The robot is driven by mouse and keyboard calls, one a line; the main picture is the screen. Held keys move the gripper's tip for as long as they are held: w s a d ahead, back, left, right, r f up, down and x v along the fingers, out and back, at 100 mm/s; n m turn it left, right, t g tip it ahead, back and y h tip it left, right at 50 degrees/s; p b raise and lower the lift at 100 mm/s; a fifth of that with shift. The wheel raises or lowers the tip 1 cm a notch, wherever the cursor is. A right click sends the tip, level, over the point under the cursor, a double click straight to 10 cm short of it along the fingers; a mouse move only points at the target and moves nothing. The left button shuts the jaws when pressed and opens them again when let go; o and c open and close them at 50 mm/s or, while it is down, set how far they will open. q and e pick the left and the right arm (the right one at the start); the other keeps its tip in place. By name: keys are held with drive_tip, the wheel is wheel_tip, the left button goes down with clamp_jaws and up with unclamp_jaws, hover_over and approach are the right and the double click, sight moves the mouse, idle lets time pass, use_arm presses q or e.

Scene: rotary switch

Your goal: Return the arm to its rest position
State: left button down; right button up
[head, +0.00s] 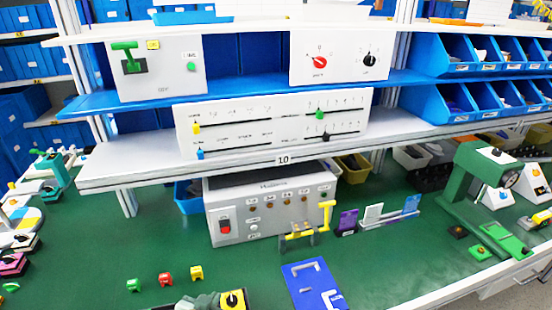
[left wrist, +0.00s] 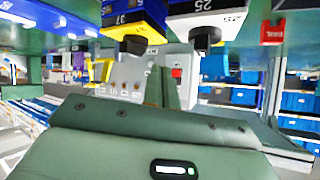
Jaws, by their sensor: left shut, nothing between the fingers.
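My left gripper (head: 207,301) shows at the bottom edge of the head view, low over the green table, beside a yellow block with a black dial (head: 233,300). Most of its arm is out of frame. In the left wrist view its grey-green fingers (left wrist: 168,88) are shut with nothing between them. That view is upside down. Beyond the fingers are a yellow-and-blue block with a black knob (left wrist: 133,44) and a white block marked 25 with a black knob (left wrist: 205,38). The fingers look apart from both knobs, though the exact gap is hard to tell. My right gripper is not in view.
A white panel (head: 345,50) with a red and a black rotary knob stands on the upper shelf. A grey control box (head: 270,205) stands behind on the table. A blue plate (head: 312,285) lies right of the gripper. Small coloured blocks (head: 165,279) lie left. The table's left middle is clear.

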use_arm(q)
drive_tip(key=s+a+r+m+g+y, duration=0.1)
drive_tip(key=s+a+r+g+y, duration=0.1)
drive_tip(key=s+a+r, duration=0.4)
drive_tip(key=s+a+r+m+g+y, duration=0.1)
drive_tip(key=s+a+y, duration=0.2)
drive_tip(key=s, duration=0.6)
drive_tip(key=s+a+r+m+g+y, duration=0.1)
drive_tip(key=s+a+r+g+y, duration=0.1)
drive_tip(key=s+a+r, duration=0.4)
drive_tip(key=s+d+f+g+h+b, duration=0.1)
drive_tip(key=s+d+f, duration=0.1)
drive_tip(key=f, duration=0.8)
drive_tip(key=s+d+f+g+h, duration=0.1)
drive_tip(key=s+d+f, duration=0.1)
drive_tip(key=f, duration=0.8)
drive_tip(key=s+d+f+g+h+b, duration=0.1)
drive_tip(key=s+d+f, duration=0.1)
drive_tip(key=f, duration=0.9)
drive_tip(key=s+f+n+g+h+b, duration=0.1)
drive_tip(key=s+f+n+g+b, duration=0.1)
drive_tip(key=s+f, duration=1.4)
drive_tip(key=s+n, duration=0.1)
drive_tip(key=s, duration=0.2)
drive_tip(key=shift+f+h, duration=0.4)
